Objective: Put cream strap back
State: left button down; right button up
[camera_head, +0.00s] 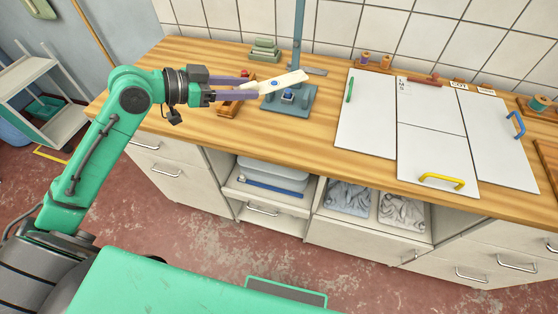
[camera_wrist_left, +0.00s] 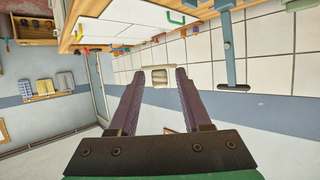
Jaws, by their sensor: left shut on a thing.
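The cream strap (camera_head: 290,80) is a flat pale strip with a small blue spot. My left gripper (camera_head: 254,87) is shut on its left end, and the strap points right above the wooden worktop (camera_head: 200,60). Below the strap in the picture is a blue-grey stand (camera_head: 292,104) with a small block on its base and a tall post. I cannot tell whether the strap touches the stand. In the left wrist view the strap (camera_wrist_left: 160,77) shows between the two purple fingers. My right gripper is not in view.
A small brown wooden tray (camera_head: 230,108) lies near the gripper. Green stacked blocks (camera_head: 264,48) stand behind. White panels (camera_head: 365,115) with coloured handles cover the worktop to the right. Spools (camera_head: 365,58) stand near the tiled wall. The worktop's left part is mostly clear.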

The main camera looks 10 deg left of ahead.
pick_arm(q)
notch_tip(320, 180, down, 10)
jog(key=w+a+p, duration=0.2)
jog(key=a, duration=0.1)
send_over(248, 148)
notch_tip(248, 148, down, 5)
jog(key=shift+r+p, duration=0.1)
jog(key=shift+p, duration=0.2)
notch_tip(248, 148, down, 3)
jog(key=shift+s+d+r, duration=0.1)
jog(key=shift+d, duration=0.05)
jog(key=f, duration=0.3)
jog(key=shift+a+f, duration=0.15)
jog(key=shift+a, duration=0.05)
jog(key=shift+f, duration=0.3)
jog(key=shift+d, duration=0.1)
jog(key=c, duration=0.8)
grip_release()
jog(key=shift+f, duration=0.1)
jog(key=o, duration=0.4)
jog(key=shift+o, duration=0.2)
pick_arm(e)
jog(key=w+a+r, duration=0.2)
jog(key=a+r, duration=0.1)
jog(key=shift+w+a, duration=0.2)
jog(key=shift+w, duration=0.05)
